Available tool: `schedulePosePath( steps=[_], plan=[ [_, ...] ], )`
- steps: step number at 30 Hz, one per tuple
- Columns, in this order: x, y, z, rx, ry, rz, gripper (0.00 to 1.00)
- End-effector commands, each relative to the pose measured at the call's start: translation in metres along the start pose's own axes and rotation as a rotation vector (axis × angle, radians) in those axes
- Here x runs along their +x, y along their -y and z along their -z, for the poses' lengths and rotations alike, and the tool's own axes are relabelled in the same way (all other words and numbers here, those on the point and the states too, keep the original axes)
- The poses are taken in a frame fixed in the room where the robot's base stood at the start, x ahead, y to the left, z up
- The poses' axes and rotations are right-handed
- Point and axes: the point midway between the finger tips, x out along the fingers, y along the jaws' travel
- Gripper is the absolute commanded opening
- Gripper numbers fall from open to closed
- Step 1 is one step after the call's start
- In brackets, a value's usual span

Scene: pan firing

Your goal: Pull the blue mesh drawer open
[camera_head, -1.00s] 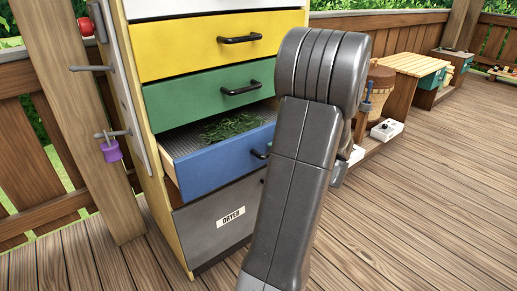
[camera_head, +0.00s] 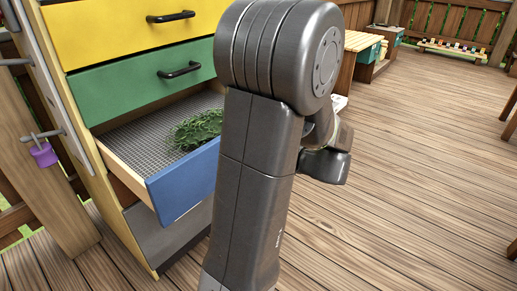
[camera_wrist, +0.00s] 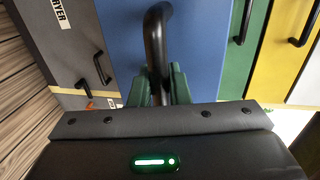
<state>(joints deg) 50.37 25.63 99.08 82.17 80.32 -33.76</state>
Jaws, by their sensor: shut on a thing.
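The blue mesh drawer (camera_head: 183,187) stands well out of the cabinet in the head view, with its grey mesh bottom (camera_head: 145,146) showing. A heap of green leaves (camera_head: 196,130) lies on the mesh. In the wrist view the blue drawer front (camera_wrist: 197,45) fills the middle, with its black handle (camera_wrist: 156,42) running down between my gripper's green fingers. My gripper (camera_wrist: 159,85) is shut on that handle. In the head view my arm hides the handle, my gripper and the right part of the drawer.
Above are a green drawer (camera_head: 140,92) and a yellow drawer (camera_head: 125,30), both shut. A grey dryer drawer (camera_head: 165,235) is below. A post with a purple padlock (camera_head: 43,154) stands at left. The wooden deck (camera_head: 420,170) at right is largely clear.

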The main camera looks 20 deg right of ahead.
Motion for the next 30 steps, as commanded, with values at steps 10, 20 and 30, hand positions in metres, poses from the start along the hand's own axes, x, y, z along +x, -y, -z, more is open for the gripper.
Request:
schedulePosePath(
  steps=[10, 20, 30],
  plan=[
    [0.0, 0.0, 0.0, 0.0, 0.0, 0.0, 0.36],
    [-0.011, 0.001, 0.001, 0.0, -0.002, 0.0, 0.36],
    [-0.077, 0.002, 0.001, 0.001, -0.006, 0.0, 0.36]
  ],
)
